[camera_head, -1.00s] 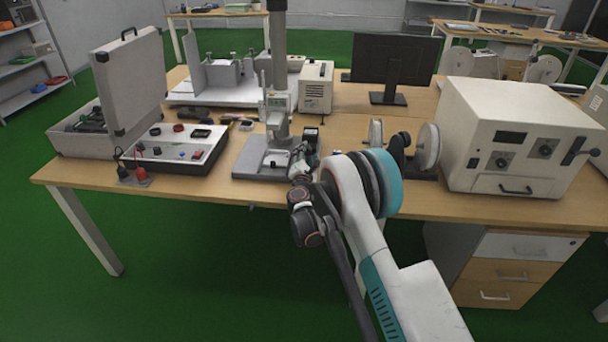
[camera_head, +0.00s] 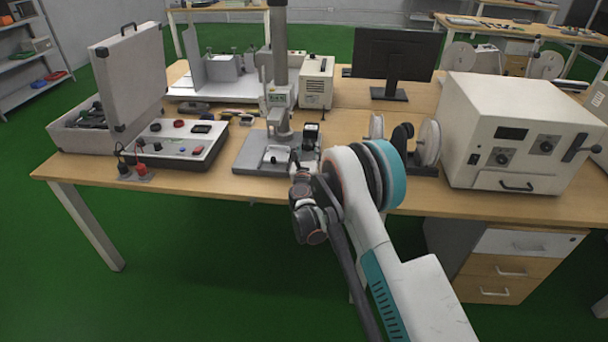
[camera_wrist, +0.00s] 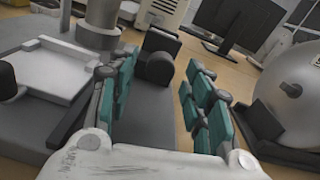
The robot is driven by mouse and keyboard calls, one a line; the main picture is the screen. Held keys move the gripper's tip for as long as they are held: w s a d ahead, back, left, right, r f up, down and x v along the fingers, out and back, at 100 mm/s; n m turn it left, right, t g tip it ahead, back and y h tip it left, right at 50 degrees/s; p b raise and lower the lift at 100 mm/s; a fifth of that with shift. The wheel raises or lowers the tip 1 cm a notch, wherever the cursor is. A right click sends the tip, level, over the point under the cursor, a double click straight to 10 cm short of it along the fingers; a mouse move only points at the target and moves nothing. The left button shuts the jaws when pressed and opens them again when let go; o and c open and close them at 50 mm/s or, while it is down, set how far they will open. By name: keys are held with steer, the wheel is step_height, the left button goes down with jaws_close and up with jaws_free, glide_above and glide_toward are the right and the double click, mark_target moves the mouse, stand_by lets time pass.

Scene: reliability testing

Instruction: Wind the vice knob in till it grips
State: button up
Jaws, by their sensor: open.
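The small light-grey vice (camera_head: 276,155) sits on the grey base plate of an upright test stand (camera_head: 280,95). In the wrist view the vice is the pale block (camera_wrist: 62,75) at left. A black rounded knob (camera_wrist: 7,82) shows beside it at the left edge, partly cut off. My gripper (camera_wrist: 160,95) is open and empty, its teal finger pads apart. It stands to the right of the vice and knob, touching neither as far as I can see. In the head view my gripper (camera_head: 301,172) is at the base plate's front right, its fingers small and unclear.
A black device (camera_head: 311,133) stands at the right of the base; in the wrist view its black round part (camera_wrist: 160,68) shows beyond the finger gap. White reels (camera_head: 427,143) and a large white box (camera_head: 520,130) stand to the right. An open case (camera_head: 128,75) is at left.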

steer(key=s+p, duration=0.3)
steer(key=s, duration=1)
steer(key=shift+r, duration=0.15)
